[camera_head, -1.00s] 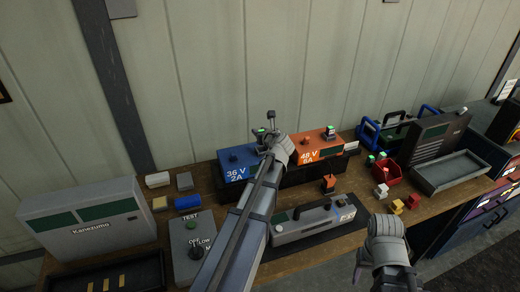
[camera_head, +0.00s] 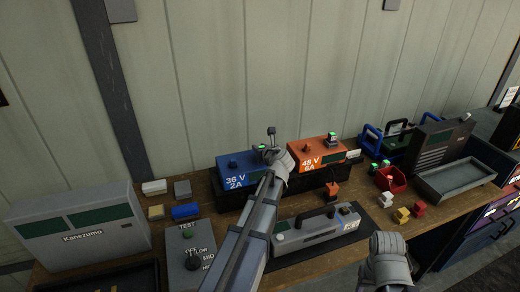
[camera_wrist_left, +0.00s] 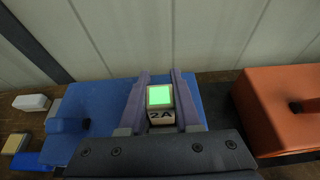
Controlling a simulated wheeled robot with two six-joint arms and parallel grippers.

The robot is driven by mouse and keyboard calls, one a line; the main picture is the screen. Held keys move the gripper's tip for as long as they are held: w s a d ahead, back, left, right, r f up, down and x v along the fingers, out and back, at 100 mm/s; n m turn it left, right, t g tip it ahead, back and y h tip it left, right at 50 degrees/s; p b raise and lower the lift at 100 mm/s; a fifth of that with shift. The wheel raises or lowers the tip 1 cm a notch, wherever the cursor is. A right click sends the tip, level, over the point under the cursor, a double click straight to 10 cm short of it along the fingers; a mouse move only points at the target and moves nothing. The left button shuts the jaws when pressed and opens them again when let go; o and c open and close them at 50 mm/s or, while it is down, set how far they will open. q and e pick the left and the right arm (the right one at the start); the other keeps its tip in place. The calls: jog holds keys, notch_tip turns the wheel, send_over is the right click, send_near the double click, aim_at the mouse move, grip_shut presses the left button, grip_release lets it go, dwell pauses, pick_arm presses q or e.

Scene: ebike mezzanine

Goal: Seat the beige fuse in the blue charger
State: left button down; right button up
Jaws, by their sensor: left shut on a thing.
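The blue charger (camera_head: 238,172), marked 36 V 2A, stands on the workbench left of the orange charger. My left gripper (camera_head: 268,151) is over the right part of its top. In the left wrist view the left gripper (camera_wrist_left: 160,92) is shut on the beige fuse (camera_wrist_left: 161,117), a small block with a bright green top and a 2A mark. The blue charger (camera_wrist_left: 95,100) lies beneath it. The fuse's lower end is hidden, so I cannot tell whether it is in the socket. My right gripper is not clearly shown; only that arm's end shows at the lower right.
The orange charger (camera_head: 318,152) stands close on the right with a green-topped piece on it. A grey unit with a handle (camera_head: 318,231) lies in front. A red bin (camera_head: 392,181), loose coloured blocks and a grey tray (camera_head: 455,178) are further right.

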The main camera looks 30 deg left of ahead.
pick_arm(q)
jog(key=c, duration=0.6)
grip_release()
jog(key=shift+f, duration=0.1)
jog(key=shift+r+p, duration=0.35)
jog(key=p+v, duration=0.4)
jog(key=v, duration=0.7)
jog(key=shift+s+d, duration=0.25)
jog(key=shift+d, duration=0.15)
